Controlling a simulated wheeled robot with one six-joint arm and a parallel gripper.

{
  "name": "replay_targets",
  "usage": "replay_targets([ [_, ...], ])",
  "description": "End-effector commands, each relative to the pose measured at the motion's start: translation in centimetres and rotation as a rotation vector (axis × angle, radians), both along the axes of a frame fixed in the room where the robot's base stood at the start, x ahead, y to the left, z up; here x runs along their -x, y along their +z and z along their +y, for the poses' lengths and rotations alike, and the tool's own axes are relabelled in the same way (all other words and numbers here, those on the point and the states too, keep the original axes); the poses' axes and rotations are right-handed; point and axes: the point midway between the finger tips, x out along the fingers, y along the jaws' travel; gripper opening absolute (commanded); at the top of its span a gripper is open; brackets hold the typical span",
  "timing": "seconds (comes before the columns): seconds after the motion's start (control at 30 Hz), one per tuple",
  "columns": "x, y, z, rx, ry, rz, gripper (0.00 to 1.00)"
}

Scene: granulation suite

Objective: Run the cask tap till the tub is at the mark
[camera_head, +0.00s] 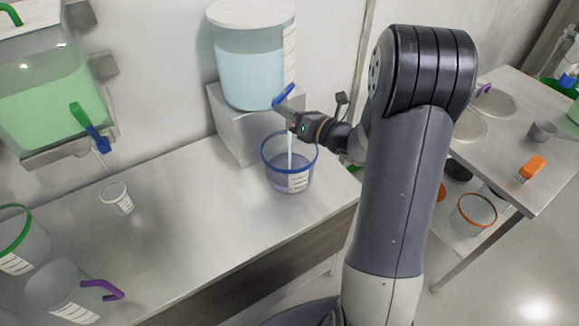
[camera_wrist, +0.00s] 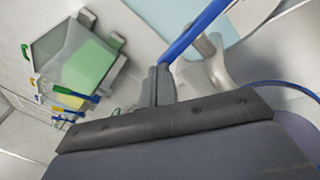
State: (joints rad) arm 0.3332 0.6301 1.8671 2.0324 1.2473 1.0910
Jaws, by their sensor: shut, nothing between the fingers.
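The cask (camera_head: 250,68) is a clear round vessel of pale blue liquid with a white lid, standing on a metal block. Its tap has a blue lever (camera_head: 284,94), which also shows large in the wrist view (camera_wrist: 198,28). A pale stream runs down into the blue-rimmed tub (camera_head: 272,178) below. The tub holds some bluish-violet liquid and has a white scale on its front; the mark and exact level are too small to read. My gripper (camera_head: 287,112) is shut and empty at the tap, its fingertips (camera_wrist: 161,72) close to the lever; I cannot tell whether they touch.
A green-filled tank (camera_head: 45,105) with a green-and-blue tap hangs at left, above a small cup (camera_head: 117,198). A side table (camera_head: 520,135) with dishes, a scoop and an orange item is at right.

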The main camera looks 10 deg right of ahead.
Motion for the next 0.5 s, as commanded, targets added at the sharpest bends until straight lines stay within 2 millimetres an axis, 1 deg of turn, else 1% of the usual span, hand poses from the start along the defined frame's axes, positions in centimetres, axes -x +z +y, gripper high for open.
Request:
replay_targets([
  [0.2, -1.4, 0.0, 1.1, 0.000, 0.000, 0.000, 0.00],
  [0.37, -0.8, 0.0, 0.6, 0.000, -0.002, 0.000, 0.00],
  [0.5, 0.2, 0.0, -0.3, 0.000, -0.004, 0.000, 0.00],
])
